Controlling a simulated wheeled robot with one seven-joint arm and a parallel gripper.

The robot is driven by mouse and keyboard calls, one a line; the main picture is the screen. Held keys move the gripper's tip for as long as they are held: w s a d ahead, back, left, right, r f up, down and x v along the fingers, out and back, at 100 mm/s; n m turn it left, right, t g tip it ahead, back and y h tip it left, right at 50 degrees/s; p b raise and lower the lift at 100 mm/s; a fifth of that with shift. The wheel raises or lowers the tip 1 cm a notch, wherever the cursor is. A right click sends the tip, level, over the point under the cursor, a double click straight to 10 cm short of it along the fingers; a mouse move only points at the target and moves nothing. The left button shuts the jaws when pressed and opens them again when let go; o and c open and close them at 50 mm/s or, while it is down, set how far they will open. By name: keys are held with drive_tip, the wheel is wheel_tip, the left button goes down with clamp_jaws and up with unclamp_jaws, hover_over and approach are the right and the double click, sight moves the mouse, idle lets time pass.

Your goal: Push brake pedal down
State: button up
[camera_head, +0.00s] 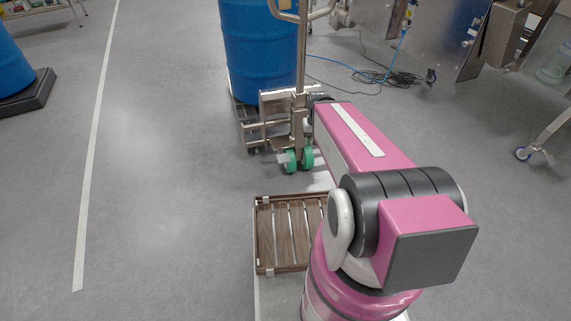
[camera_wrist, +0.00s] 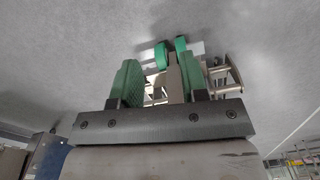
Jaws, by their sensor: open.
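A metal pallet truck with an upright handle (camera_head: 302,45) stands in front of a blue drum. Two green wheels (camera_head: 305,158) are at its base, with a small pale plate (camera_head: 282,158) beside them that may be the brake pedal. In the wrist view the green wheels (camera_wrist: 161,54) show just beyond my fingers, with a pale plate (camera_wrist: 196,48) next to them. My gripper (camera_wrist: 157,62) is open and empty, its fingers either side of part of the truck's frame in the picture. Contact cannot be told.
The blue drum (camera_head: 260,50) sits behind the truck's metal frame. A blue hose and dark cables (camera_head: 390,77) lie on the floor behind. A wheeled metal stand (camera_head: 548,130) is at the right, another drum (camera_head: 12,65) at the left. The floor left of the truck is clear.

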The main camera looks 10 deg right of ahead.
idle(0.4)
drive_tip(key=shift+c, duration=1.3)
drive_tip(key=shift+w+a+f, duration=0.1)
drive_tip(key=shift+w+f, duration=0.15)
drive_tip(key=shift+w, duration=0.15)
drive_tip(key=c, duration=0.5)
drive_tip(key=shift+n+t, duration=0.4)
drive_tip(key=shift+t, duration=0.3)
drive_tip(key=w+a+f, duration=0.1)
drive_tip(key=w+f, duration=0.1)
drive_tip(key=w, duration=0.1)
drive_tip(key=w+a+f, duration=0.1)
drive_tip(key=w+f, duration=0.1)
drive_tip(key=w, duration=0.1)
drive_tip(key=w+a+f, duration=0.1)
drive_tip(key=w+f, duration=0.2)
drive_tip(key=shift+f, duration=0.1)
clamp_jaws()
drive_tip(key=n+t, duration=0.1)
drive_tip(key=t, duration=0.1)
hover_over(285, 160)
drive_tip(key=s, duration=0.4)
wheel_tip(285, 160, down, 12)
drive_tip(key=shift+y, duration=0.3)
drive_tip(key=x, duration=1.2)
drive_tip(key=shift+s+d+f, duration=0.2)
drive_tip(key=shift+d+f, duration=0.1)
drive_tip(key=shift+f, duration=0.5)
